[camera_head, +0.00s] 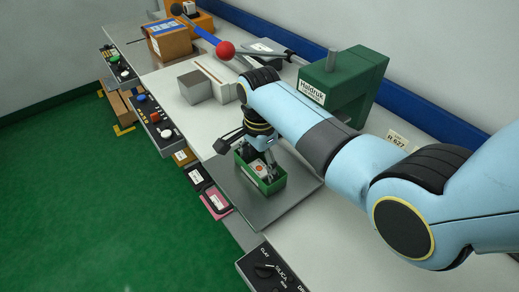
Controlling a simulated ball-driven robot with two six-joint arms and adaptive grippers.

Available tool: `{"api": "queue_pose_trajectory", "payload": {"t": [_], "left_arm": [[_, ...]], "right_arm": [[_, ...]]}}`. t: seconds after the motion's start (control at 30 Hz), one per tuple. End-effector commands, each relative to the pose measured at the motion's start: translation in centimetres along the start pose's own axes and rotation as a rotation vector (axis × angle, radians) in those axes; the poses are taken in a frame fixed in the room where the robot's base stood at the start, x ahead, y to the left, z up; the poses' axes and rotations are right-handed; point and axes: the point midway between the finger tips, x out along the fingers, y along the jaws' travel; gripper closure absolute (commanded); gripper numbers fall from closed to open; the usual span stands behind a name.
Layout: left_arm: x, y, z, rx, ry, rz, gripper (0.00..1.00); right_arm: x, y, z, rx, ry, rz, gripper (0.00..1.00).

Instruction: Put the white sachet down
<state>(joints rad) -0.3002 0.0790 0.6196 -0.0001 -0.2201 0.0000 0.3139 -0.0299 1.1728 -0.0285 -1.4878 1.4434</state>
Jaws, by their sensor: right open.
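A small white sachet (259,168) with an orange-red mark lies in a small open green box (271,187), which stands on a grey plate on the bench. My right gripper (258,165) points down into the box, with its fingers around the sachet's place. It is open. The fingers and the box wall hide part of the sachet, so I cannot tell whether they touch it. My left gripper is not in view.
A green press (343,82) labelled Haldruk stands behind my right arm. A grey block (194,87), a red ball knob (225,50) and a cardboard box (168,41) are farther back. Control panels (155,122) line the bench's front edge. Bare plate (272,213) shows before the box.

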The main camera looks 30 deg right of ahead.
Motion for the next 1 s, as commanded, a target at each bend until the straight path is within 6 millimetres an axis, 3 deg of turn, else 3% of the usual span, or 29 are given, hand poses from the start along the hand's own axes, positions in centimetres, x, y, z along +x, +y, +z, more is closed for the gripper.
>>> {"api": "queue_pose_trajectory", "payload": {"t": [0.3,0.5,0.7,1.0], "left_arm": [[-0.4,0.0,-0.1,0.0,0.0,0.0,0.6],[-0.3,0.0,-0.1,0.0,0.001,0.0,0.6],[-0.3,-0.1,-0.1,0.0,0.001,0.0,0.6],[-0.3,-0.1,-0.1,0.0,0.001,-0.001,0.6]], "right_arm": [[-6.7,-0.1,0.0,0.0,0.0,-0.006,0.21],[-10.2,-0.1,0.0,-0.001,0.0,-0.004,0.21],[-11.6,-0.1,0.0,0.0,0.0,-0.003,0.21],[-11.6,-0.1,0.0,0.0,0.0,-0.002,0.21]]}}
